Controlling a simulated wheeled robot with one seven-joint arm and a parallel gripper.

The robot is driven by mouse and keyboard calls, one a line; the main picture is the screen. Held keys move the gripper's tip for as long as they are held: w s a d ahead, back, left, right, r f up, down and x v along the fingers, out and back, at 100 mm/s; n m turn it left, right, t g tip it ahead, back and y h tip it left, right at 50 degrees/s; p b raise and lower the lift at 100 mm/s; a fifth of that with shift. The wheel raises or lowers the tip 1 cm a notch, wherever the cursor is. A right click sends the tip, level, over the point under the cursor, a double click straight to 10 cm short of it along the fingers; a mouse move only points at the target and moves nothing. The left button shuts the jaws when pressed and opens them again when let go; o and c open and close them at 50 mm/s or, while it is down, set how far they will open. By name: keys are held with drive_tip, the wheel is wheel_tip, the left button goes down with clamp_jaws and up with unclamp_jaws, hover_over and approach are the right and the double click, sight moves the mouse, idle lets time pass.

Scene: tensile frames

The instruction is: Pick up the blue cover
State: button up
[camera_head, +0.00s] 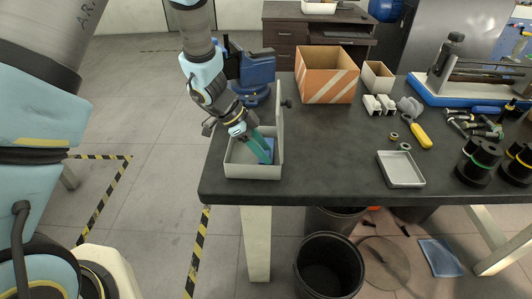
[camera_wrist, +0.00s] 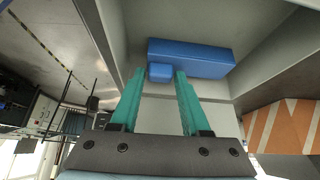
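A blue cover, a long blue block with a smaller blue knob on it, lies inside an open light grey box (camera_head: 240,172). It shows well in the wrist view (camera_wrist: 205,60); in the head view only a small part of the blue (camera_head: 269,145) shows behind my fingers. My gripper (camera_head: 265,157) reaches down into the box, its teal fingers tilted. In the wrist view my gripper (camera_wrist: 160,74) is open, with the small knob between or just beyond the fingertips and narrow gaps on both sides. Whether a finger touches it, I cannot tell.
The grey box stands at the dark table's (camera_head: 325,165) left front corner, its raised lid or wall on the right. A blue vise (camera_head: 256,70) stands behind it, an orange striped box (camera_head: 326,75) at back right. A grey tray (camera_head: 401,169) lies right; the table between is clear.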

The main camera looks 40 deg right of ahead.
clamp_jaws()
drive_tip(key=shift+r, duration=0.1)
idle(0.3)
